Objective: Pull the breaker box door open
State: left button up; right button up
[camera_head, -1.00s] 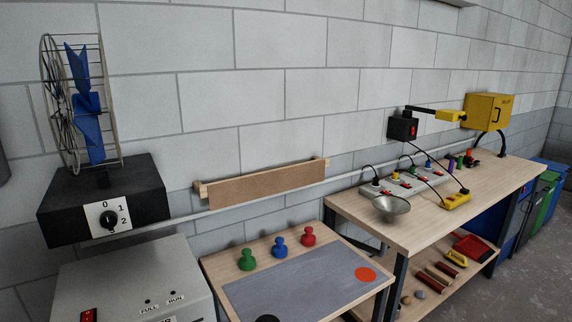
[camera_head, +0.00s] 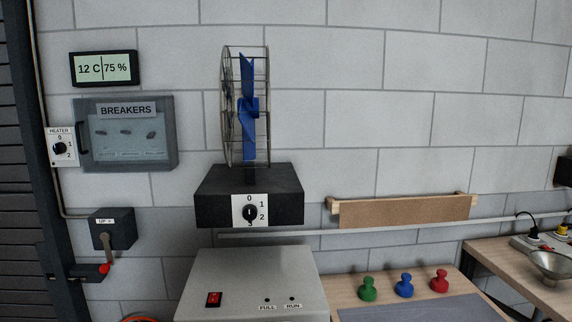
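The breaker box (camera_head: 125,133) hangs on the block wall at the left, under a label reading BREAKERS. Its door (camera_head: 150,148) looks shut and is see-through, with several dark switches visible behind it. A dark handle (camera_head: 83,135) runs along the door's left edge. Neither of my grippers shows in the head view.
A heater dial (camera_head: 60,148) sits just left of the box, with a display (camera_head: 103,68) above. A caged blue fan (camera_head: 248,108) stands right of the box on a black base, behind a grey cabinet (camera_head: 250,283).

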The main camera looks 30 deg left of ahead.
aim_at(130, 109)
jog(key=u, duration=1.8)
